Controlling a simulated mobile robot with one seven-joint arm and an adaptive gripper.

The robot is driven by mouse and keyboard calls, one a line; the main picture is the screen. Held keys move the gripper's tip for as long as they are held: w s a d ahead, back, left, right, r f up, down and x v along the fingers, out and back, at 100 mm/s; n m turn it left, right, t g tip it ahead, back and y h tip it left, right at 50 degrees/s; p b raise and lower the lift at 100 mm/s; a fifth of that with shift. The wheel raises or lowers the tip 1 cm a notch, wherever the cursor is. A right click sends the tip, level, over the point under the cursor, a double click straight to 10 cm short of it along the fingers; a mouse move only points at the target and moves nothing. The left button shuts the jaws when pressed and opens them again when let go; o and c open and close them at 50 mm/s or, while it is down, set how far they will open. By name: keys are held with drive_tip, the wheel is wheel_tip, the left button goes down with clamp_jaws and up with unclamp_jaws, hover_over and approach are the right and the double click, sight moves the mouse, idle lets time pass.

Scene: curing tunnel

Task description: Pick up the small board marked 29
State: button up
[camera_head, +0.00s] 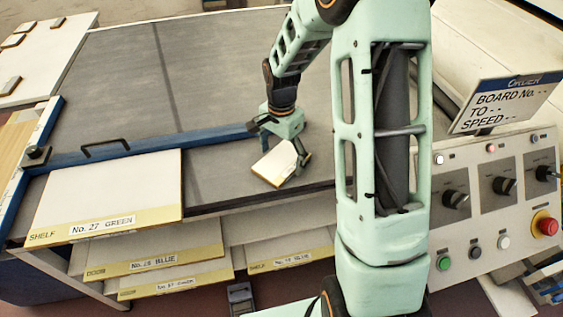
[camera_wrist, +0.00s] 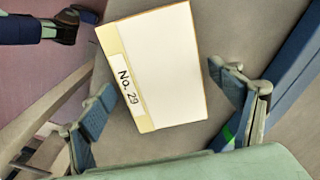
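The small board marked No. 29 (camera_wrist: 165,65) is white with a yellow label edge. It lies on the dark grey belt, and in the head view (camera_head: 275,163) it is near the belt's front edge. My gripper (camera_wrist: 160,105) is open, with one finger on either side of the board in the wrist view. A gap shows between each finger and the board. In the head view my gripper (camera_head: 284,153) is right at the board, and one finger covers part of it. I cannot tell its exact height above the belt.
A blue bar (camera_head: 135,147) with a black handle crosses the belt. A larger board, No. 27 GREEN (camera_head: 110,190), lies at the front left. Shelves with several labelled boards (camera_head: 160,262) sit below. A control panel (camera_head: 490,215) with a red button and an order sign stands right.

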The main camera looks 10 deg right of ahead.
sight(282, 160)
drive_tip(key=c, duration=0.9)
drive_tip(key=shift+r, duration=0.1)
drive_tip(key=shift+r+p, duration=0.45)
drive_tip(key=shift+r, duration=0.1)
wheel_tip(282, 160, up, 2)
drive_tip(key=shift+r+p, duration=0.1)
drive_tip(key=shift+p, duration=0.6)
drive_tip(key=s+a+r+p, duration=0.1)
drive_tip(key=s+r+p, duration=0.1)
drive_tip(key=s+r, duration=0.2)
drive_tip(key=s+a+r+p, duration=0.1)
drive_tip(key=s+r, duration=0.4)
drive_tip(key=s, duration=0.5)
drive_tip(key=shift+r+p, duration=0.3)
drive_tip(key=shift+p, duration=0.55)
